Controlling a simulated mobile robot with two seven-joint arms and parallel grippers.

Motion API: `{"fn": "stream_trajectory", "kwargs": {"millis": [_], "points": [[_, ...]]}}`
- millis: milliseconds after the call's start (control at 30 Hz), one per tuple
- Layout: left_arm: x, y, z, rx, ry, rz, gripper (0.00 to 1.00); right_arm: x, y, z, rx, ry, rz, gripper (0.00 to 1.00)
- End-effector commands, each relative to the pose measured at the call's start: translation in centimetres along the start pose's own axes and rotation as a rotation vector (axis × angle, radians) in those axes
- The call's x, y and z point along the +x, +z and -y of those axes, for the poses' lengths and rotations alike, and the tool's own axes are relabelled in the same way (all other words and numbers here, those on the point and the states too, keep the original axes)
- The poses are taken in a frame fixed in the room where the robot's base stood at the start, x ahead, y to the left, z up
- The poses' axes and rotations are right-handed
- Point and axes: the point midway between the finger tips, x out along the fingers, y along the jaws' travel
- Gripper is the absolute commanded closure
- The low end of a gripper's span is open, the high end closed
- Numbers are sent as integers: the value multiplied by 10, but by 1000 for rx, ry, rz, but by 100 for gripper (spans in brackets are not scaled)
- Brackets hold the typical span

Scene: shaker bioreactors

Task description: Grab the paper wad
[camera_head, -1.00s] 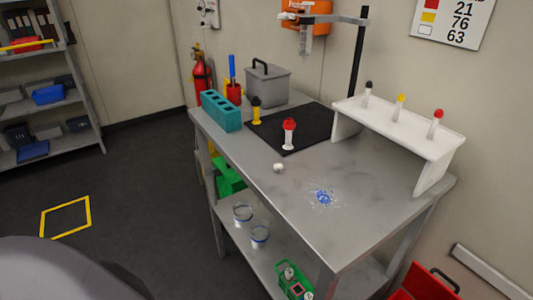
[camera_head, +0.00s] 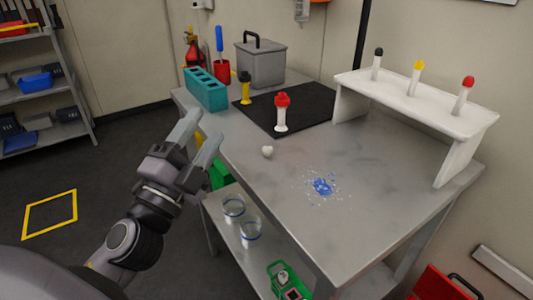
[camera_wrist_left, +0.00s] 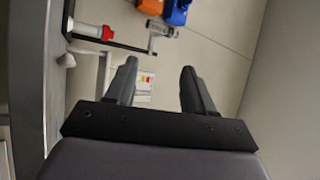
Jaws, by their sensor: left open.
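The paper wad (camera_head: 267,152) is a small whitish ball on the grey metal table (camera_head: 375,185), near its left edge. My left gripper (camera_head: 203,132) is open and empty, beside the table's left edge, to the left of the wad and apart from it. In the left wrist view the two fingers (camera_wrist_left: 158,88) are spread with nothing between them. A small pale lump (camera_wrist_left: 66,60) at the left there looks like the wad. My right gripper is not in view.
A red-capped vial (camera_head: 281,113) stands on the black mat (camera_head: 310,105) behind the wad. A teal rack (camera_head: 205,88) and grey box (camera_head: 260,62) are farther back. Blue crumbs (camera_head: 322,187) lie to the right. A white vial stand (camera_head: 415,100) is at right.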

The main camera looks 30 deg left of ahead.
Motion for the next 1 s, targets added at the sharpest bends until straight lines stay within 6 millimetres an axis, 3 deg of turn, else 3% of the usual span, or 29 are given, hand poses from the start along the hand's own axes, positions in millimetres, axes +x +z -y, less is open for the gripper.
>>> {"fn": "stream_trajectory", "kwargs": {"millis": [100,200,333,467,567,733,1000], "points": [[8,-33,18,195,-70,-206,47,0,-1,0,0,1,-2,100],[8,-59,22,368,-99,-371,47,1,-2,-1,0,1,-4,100],[4,-84,14,606,-102,-567,47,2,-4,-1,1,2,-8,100],[-1,-94,-5,855,-61,-737,47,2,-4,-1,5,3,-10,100],[-3,-90,-22,1052,0,-843,47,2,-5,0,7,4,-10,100],[-2,-61,-48,1375,156,-961,47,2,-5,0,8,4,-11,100],[4,-12,-59,1664,369,-996,47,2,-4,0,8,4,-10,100]]}}
